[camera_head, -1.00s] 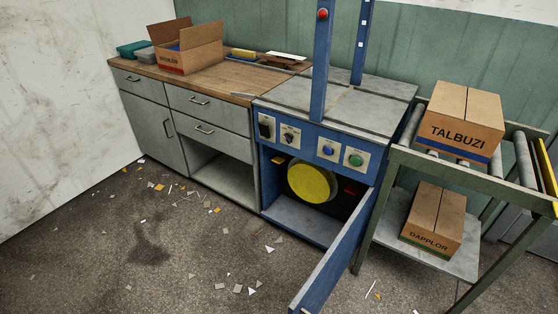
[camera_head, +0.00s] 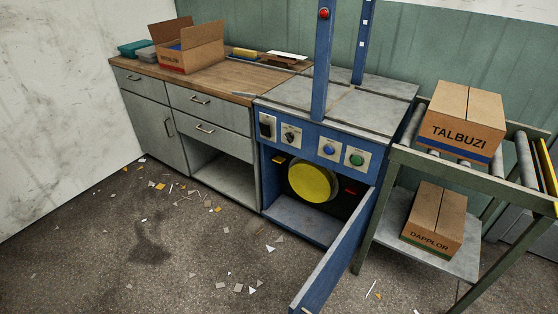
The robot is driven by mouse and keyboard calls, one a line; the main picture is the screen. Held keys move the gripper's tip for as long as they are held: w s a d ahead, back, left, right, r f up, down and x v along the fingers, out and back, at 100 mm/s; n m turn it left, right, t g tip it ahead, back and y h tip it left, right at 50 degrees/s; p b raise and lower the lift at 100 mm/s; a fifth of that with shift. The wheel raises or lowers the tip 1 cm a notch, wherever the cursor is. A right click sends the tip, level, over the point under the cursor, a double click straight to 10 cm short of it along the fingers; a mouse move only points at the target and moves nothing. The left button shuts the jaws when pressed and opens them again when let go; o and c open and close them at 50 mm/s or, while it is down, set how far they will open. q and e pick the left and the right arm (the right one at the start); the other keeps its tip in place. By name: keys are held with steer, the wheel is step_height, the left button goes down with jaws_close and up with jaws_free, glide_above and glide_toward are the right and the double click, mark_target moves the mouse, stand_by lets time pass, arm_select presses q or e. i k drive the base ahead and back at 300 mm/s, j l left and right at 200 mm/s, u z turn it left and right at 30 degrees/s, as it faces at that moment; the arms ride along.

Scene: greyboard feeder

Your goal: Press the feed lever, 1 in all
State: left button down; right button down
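The blue machine (camera_head: 330,125) stands in the middle, with a grey top and two blue posts. Its front panel has a black switch (camera_head: 266,127), a rotary knob (camera_head: 290,134), a blue button (camera_head: 329,149) and a green button (camera_head: 356,158). Below, its compartment is open and shows a yellow disc (camera_head: 313,181), a small yellow part (camera_head: 279,159) and a small red part (camera_head: 350,191). I cannot tell which part is the feed lever. Neither of my grippers is in view.
The machine's blue door (camera_head: 333,258) swings out toward the front. A roller stand (camera_head: 398,182) with two cartons is at right. A wooden counter (camera_head: 222,80) with an open box (camera_head: 190,47) is at left. The floor in front is open, with scattered scraps.

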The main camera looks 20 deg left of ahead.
mark_target(279, 159)
steer(key=i+j+z, duration=0.1)
steer(key=j, duration=0.2)
steer(key=i+j+z, duration=0.1)
steer(key=j, duration=0.25)
steer(key=i+j+z, duration=0.2)
steer(key=i+j, duration=0.15)
steer(key=j, duration=0.3)
steer(key=i+j+z, duration=0.1)
steer(key=j, duration=0.25)
steer(key=i+j+z, duration=0.45)
steer(key=i+j, duration=0.3)
steer(key=i, duration=0.15)
